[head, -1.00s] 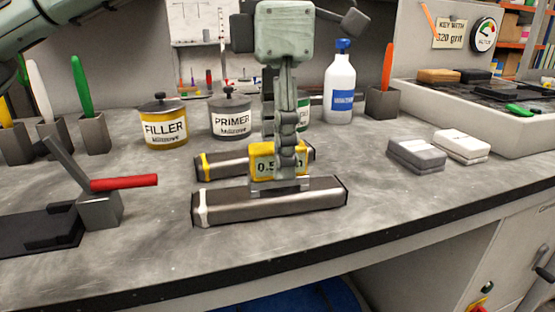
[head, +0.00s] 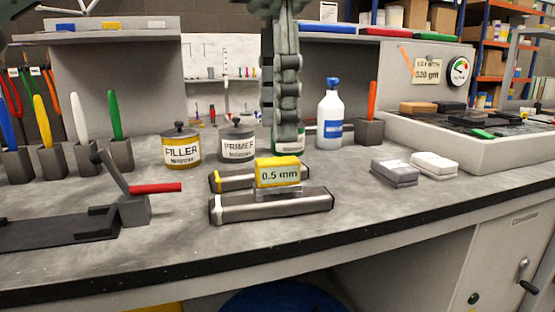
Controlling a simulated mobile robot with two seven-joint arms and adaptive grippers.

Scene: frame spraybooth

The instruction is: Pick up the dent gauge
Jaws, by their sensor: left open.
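The item I take to be the dent gauge (head: 279,172) is a yellow block with a pale "0.5 mm" label. It sits on a clear base among two dark bars with metal ends, the front bar (head: 272,206) and the rear bar (head: 232,179), on the grey bench. My left gripper (head: 285,142) points down from the top of the head view, open and seen edge-on. Its tips appear just above the gauge in the picture, apart from it. It partly hides a green-labelled container (head: 300,138). My right gripper is out of view.
Filler (head: 182,150) and primer (head: 238,146) cans and a white spray bottle (head: 330,118) stand behind. A red-handled tool (head: 155,187) is at left. Grey blocks (head: 395,172) and a pale tray (head: 480,154) are at right.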

